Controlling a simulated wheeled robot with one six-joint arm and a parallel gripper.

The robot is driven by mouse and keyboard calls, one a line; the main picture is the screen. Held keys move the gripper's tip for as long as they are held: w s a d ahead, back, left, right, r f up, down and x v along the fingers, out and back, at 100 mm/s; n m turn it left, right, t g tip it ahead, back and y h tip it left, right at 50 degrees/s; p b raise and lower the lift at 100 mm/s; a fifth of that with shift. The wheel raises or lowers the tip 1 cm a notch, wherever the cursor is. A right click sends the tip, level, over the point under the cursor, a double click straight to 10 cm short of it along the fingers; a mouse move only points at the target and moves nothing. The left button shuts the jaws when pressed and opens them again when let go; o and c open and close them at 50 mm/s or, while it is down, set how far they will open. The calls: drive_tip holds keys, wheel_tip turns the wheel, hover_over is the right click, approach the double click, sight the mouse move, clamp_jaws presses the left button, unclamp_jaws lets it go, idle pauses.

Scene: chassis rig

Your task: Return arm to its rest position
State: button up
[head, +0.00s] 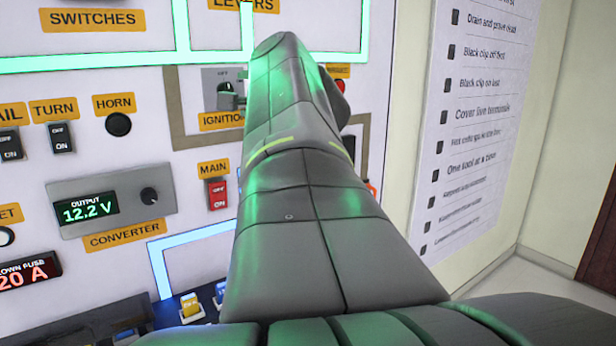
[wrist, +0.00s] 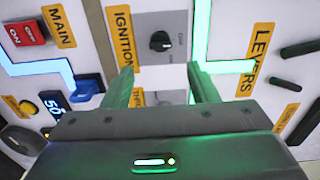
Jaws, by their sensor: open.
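My gripper (wrist: 160,76) is open in the wrist view, with its two fingers apart and nothing between them. The fingers point toward the panel near the ignition switch (wrist: 160,41), a black knob on a grey plate. I cannot tell how far the fingertips are from the panel. In the head view my raised grey arm fills the middle and hides the gripper. The ignition switch (head: 228,92) shows just left of the arm there.
The white panel (head: 195,240) carries the red main switch (head: 219,194), the horn button (head: 118,124), the converter (head: 112,200) and yellow and blue fuses (head: 191,305) low down. Levers (wrist: 287,82) stick out in the wrist view. A printed checklist (head: 470,120) hangs on the right wall.

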sight(228, 88)
drive_tip(key=p+x, duration=0.2)
drive_tip(key=x, duration=0.9)
drive_tip(key=shift+a+r+p, duration=0.1)
drive_tip(key=shift+r+p, duration=0.1)
drive_tip(key=shift+p, duration=0.15)
drive_tip(key=m+p, duration=0.3)
drive_tip(key=shift+s+d+r+m, duration=0.15)
drive_tip(key=shift+d+m, duration=0.05)
drive_tip(key=shift+m, duration=0.1)
drive_tip(key=m+p, duration=0.2)
drive_tip(key=m, duration=0.1)
drive_tip(key=shift+m, duration=0.3)
drive_tip(key=m+p, duration=0.3)
drive_tip(key=m, duration=0.1)
drive_tip(key=shift+m+p, duration=0.3)
drive_tip(key=shift+m, duration=0.1)
drive_tip(key=v, duration=0.2)
drive_tip(key=b+v, duration=0.1)
drive_tip(key=v, duration=0.1)
drive_tip(key=shift+s+d+f, duration=0.2)
drive_tip(key=shift+s+d, duration=0.2)
drive_tip(key=shift+s, duration=0.15)
drive_tip(key=shift+r, duration=0.1)
